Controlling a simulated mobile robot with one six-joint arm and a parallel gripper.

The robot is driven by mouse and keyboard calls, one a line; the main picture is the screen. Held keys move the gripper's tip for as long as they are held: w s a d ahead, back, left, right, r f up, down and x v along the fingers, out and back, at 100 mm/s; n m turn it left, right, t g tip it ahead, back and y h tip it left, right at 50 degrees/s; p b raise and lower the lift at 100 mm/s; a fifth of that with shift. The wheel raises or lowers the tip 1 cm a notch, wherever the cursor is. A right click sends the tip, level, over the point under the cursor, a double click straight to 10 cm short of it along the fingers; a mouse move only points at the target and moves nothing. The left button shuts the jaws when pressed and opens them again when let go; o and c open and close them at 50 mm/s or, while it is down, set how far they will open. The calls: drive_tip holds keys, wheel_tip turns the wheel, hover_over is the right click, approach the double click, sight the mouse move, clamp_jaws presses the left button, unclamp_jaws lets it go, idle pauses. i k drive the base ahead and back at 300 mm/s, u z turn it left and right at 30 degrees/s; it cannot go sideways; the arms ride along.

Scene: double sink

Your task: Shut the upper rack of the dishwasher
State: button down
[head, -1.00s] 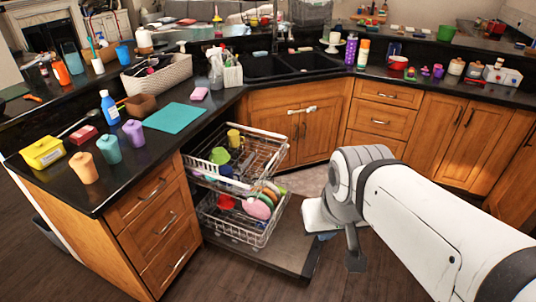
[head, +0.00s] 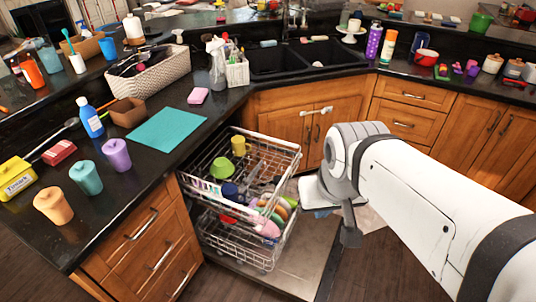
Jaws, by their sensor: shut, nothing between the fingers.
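The dishwasher's upper rack (head: 276,146) is pulled out from under the counter. It holds a yellow cup (head: 238,146), a green bowl (head: 221,168), a dark blue item and some utensils. The lower rack (head: 237,245) is also out beneath it, with several colourful plates. The dishwasher door (head: 296,270) lies folded down near the floor. My gripper (head: 350,236) is to the right of the racks, pointing down, shut and empty. It appears apart from the upper rack. Part of the gripper is hidden behind my own wrist.
The dark counter (head: 150,180) edge runs above the racks, with a teal mat (head: 168,128) and several bottles and cups. Wooden drawers (head: 150,240) stand left of the racks. Sink cabinets (head: 300,125) stand behind, with a white-handled item (head: 316,111) at their handles.

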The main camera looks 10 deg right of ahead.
sight(259, 227)
drive_tip(key=z, duration=0.5)
drive_tip(key=k, duration=1.05)
drive_tip(key=u, duration=0.4)
drive_tip(key=i, duration=1.6)
drive_tip(key=z, duration=0.2)
